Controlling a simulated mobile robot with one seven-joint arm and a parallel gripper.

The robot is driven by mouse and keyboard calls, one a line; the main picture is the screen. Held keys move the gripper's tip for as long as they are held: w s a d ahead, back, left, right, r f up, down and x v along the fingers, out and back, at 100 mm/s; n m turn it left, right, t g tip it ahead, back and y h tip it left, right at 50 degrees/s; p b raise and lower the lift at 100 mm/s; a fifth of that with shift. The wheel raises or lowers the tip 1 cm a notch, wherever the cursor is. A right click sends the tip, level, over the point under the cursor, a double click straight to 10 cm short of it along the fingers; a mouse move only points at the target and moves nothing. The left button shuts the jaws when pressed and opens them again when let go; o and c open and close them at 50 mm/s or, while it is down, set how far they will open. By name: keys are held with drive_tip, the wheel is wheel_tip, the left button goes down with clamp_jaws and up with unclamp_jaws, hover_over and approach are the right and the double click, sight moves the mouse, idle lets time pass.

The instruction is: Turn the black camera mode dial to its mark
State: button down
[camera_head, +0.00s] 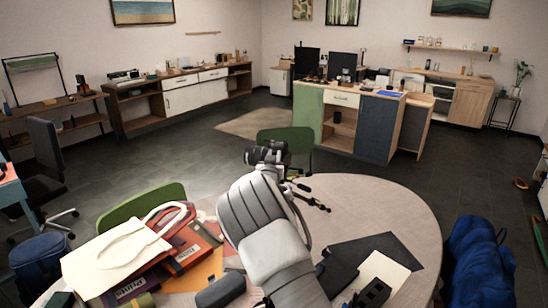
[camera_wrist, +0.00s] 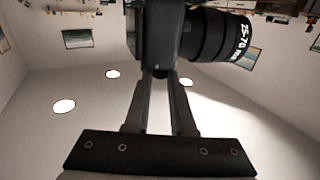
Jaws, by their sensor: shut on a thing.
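The black camera (camera_head: 268,153) stands above the far side of the round table, beyond my arm. In the wrist view its dark body (camera_wrist: 160,30) fills the top middle, and its lens (camera_wrist: 222,36) with white numbers points right. My gripper (camera_wrist: 161,76) has its two fingers close together, with the tips at the edge of the camera body. They are shut on the small black mode dial, which is mostly hidden between them. The dial's mark cannot be made out. In the head view my arm hides the gripper.
The round table (camera_head: 405,213) holds a cream tote bag (camera_head: 112,256), books (camera_head: 190,248), a dark grey case (camera_head: 220,291) and black folders at the front. Part of the tripod (camera_head: 311,196) shows right of my arm. Green chairs (camera_head: 285,139) stand around.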

drive_tip(key=shift+d+f+y+b, duration=0.15)
drive_tip(key=shift+y+b, duration=0.35)
drive_tip(key=shift+b, duration=0.25)
drive_tip(key=shift+w+d+r+n+g+y+b, duration=0.15)
drive_tip(key=shift+d+n+g+y+b, duration=0.1)
drive_tip(key=shift+n+y+b, duration=0.8)
drive_tip(key=shift+s+d+r+n+g+y+b, duration=0.1)
drive_tip(key=shift+d+n+g+y+b, duration=0.2)
drive_tip(key=shift+n+y, duration=0.75)
drive_tip(key=shift+w+d+r+n+g+y+b, duration=0.15)
drive_tip(key=shift+n+y+b, duration=0.5)
drive_tip(key=shift+y, duration=0.95)
drive_tip(key=shift+n+g+y+p, duration=0.4)
drive_tip(key=shift+n+y+p, duration=0.05)
drive_tip(key=shift+y+p, duration=0.35)
drive_tip(key=shift+f+n+g+y+p, duration=0.15)
drive_tip(key=shift+n+g+y+p, duration=0.25)
drive_tip(key=shift+n+y+p, duration=0.25)
drive_tip(key=shift+a, duration=0.1)
drive_tip(key=c, duration=0.8)
unclamp_jaws()
drive_tip(key=shift+o, duration=0.2)
